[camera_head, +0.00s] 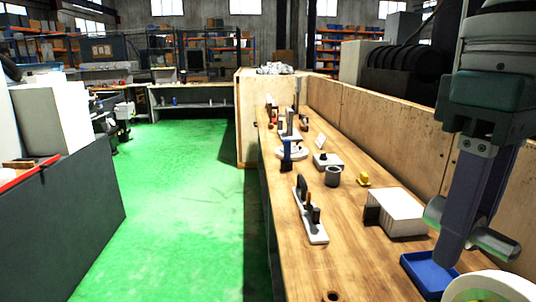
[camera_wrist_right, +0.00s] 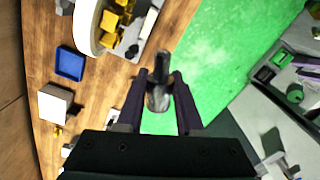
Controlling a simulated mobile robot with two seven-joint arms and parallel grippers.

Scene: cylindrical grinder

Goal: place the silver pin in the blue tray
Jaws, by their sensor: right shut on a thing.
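The silver pin (camera_wrist_right: 159,98) is a shiny metal cylinder. My right gripper (camera_wrist_right: 160,92) is shut on it, with one dark finger on each side. In the head view my right gripper (camera_head: 452,252) points down at the right, and the ends of the pin (camera_head: 497,244) stick out on both sides of the fingers. The blue tray (camera_head: 412,262) is a small shallow tray on the wooden bench, partly hidden behind the gripper. It also shows in the right wrist view (camera_wrist_right: 70,63), left of the gripper, and looks empty. My left gripper is not in view.
A white box (camera_head: 400,212) stands on the bench beyond the tray. A round white object (camera_head: 490,287) is close by at the bottom right. A wooden wall (camera_head: 400,137) runs along the bench's right side. Several tools and a grey cup (camera_head: 333,177) stand farther along the bench.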

